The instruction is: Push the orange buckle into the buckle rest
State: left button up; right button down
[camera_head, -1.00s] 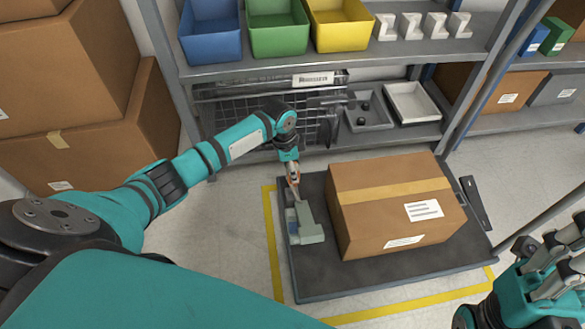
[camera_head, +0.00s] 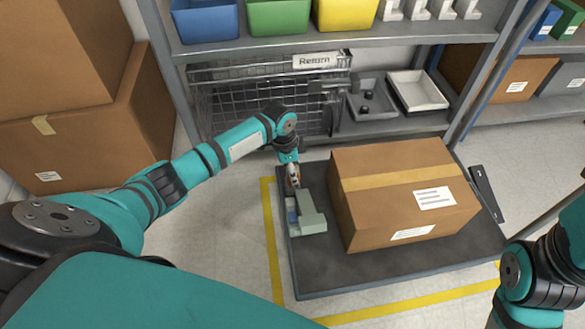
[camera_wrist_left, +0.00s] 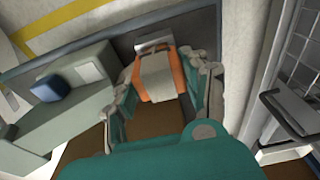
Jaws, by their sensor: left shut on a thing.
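The orange buckle (camera_wrist_left: 178,73), with a pale grey middle part, is between the two fingers of my left gripper (camera_wrist_left: 160,85) in the left wrist view. In the head view my left gripper (camera_head: 292,182) points down at the left edge of the dark platform, just behind a grey-green fixture with a blue part, which looks like the buckle rest (camera_head: 312,218). The rest also shows left of the gripper in the left wrist view (camera_wrist_left: 75,118). Whether buckle and rest touch I cannot tell. My right arm enters at the lower right; its fingers are not visible.
A large taped carton (camera_head: 400,195) stands on the dark platform (camera_head: 390,265), close to the right of the rest. Behind is a shelf (camera_head: 330,45) with coloured bins above, and a wire basket and trays below.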

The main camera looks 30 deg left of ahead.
pick_arm(q)
jog(key=shift+f, duration=0.35)
jog(key=o, duration=1.3)
jog(key=shift+r, duration=0.1)
notch_tip(320, 180, up, 12)
jog(key=s+a, duration=0.1)
jog(key=shift+a, duration=0.2)
